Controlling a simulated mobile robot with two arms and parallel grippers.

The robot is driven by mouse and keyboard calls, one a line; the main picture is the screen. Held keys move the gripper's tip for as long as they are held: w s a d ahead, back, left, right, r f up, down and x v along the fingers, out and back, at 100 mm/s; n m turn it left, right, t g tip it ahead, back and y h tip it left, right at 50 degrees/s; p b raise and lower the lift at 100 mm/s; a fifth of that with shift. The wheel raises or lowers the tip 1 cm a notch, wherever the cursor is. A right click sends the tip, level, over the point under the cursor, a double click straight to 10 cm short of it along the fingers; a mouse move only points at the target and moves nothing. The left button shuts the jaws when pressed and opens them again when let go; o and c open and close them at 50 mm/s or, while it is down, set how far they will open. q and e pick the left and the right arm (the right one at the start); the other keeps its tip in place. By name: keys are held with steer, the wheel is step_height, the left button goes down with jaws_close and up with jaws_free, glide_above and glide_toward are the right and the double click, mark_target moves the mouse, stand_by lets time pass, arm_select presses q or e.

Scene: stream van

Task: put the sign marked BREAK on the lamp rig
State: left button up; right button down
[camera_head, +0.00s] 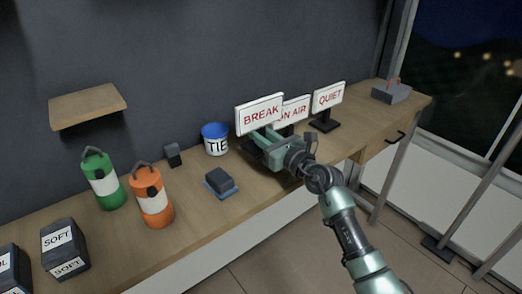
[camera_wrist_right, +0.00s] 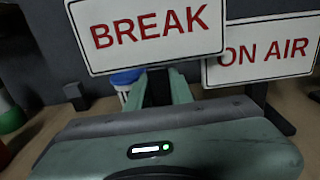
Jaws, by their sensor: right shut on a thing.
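The white BREAK sign (camera_head: 260,114) with red letters stands upright on the bench, and its face also fills the top of the right wrist view (camera_wrist_right: 148,30). My right gripper (camera_head: 262,137) is at the sign from the front, shut on its dark post just below the board; the fingers (camera_wrist_right: 160,86) show below the board in the wrist view. The sign's foot is mostly hidden behind the gripper. I cannot tell any lamp rig for certain; grey poles (camera_head: 496,165) with a dark foot stand at the right. My left gripper is not in view.
The ON AIR sign (camera_head: 294,109) stands close right of BREAK, partly overlapped, then the QUIET sign (camera_head: 328,96). A wall shelf (camera_head: 88,106) is empty.

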steer(key=shift+f+b, duration=0.7)
steer(key=shift+f, duration=1.6)
steer(key=shift+f, duration=0.15)
steer(key=c, duration=1.3)
jaws_free()
steer(key=shift+o, duration=0.2)
